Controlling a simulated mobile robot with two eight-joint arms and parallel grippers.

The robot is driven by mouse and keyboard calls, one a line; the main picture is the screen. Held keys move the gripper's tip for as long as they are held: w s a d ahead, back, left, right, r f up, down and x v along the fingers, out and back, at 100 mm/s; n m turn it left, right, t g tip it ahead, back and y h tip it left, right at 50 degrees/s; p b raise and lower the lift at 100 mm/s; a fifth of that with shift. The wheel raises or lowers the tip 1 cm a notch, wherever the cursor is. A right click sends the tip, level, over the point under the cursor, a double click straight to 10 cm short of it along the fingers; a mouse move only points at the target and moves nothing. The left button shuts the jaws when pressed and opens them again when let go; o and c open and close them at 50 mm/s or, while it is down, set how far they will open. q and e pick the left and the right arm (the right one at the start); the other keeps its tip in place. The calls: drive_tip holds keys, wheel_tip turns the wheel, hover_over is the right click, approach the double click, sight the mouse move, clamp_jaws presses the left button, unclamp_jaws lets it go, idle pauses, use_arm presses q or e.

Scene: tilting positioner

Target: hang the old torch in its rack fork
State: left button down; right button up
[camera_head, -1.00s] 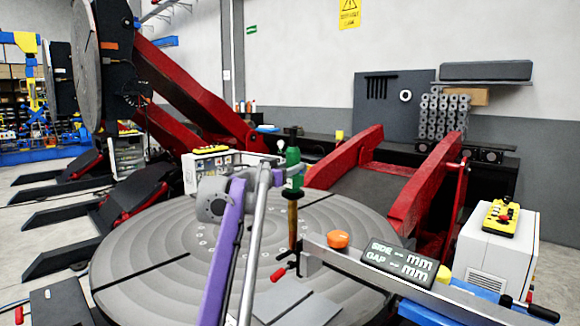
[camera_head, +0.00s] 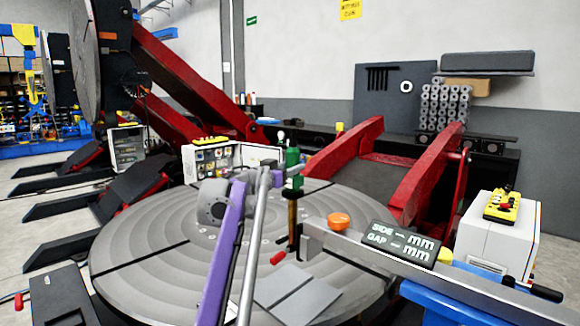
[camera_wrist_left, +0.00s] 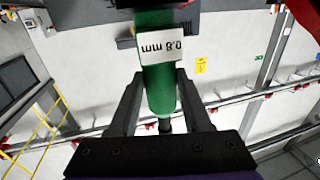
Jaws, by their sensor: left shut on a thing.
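My left gripper (camera_head: 282,179) is shut on a green torch (camera_head: 293,168), which hangs upright with a brownish neck below its green body. In the left wrist view the torch (camera_wrist_left: 156,75) stands between the two dark fingers and bears a white label reading 0.8 mm. Its lower end shows in front of the round grey table, close to the end of a grey bar; I cannot tell whether they touch. I cannot make out the rack fork with certainty. My right gripper is not in view.
A large round grey positioner table (camera_head: 140,245) fills the middle. The grey bar (camera_head: 345,252) carries an orange knob (camera_head: 339,221) and a SIDE/GAP display (camera_head: 399,242). Red tilting arms (camera_head: 432,175) rise behind. A white cabinet (camera_head: 495,240) with a yellow control box stands at right.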

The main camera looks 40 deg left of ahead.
use_arm(q)
drive_tip(key=shift+f+b, duration=2.85)
drive_tip(key=shift+f, duration=2.15)
drive_tip(key=shift+s, duration=2.8)
approach(291, 201)
drive_tip(key=shift+s+a+p, duration=0.2)
drive_tip(key=shift+s+a, duration=0.2)
drive_tip(key=shift+a, duration=0.2)
drive_tip(key=shift+s+a+p, duration=0.15)
drive_tip(key=shift+s+a, duration=0.25)
drive_tip(key=shift+a, duration=0.2)
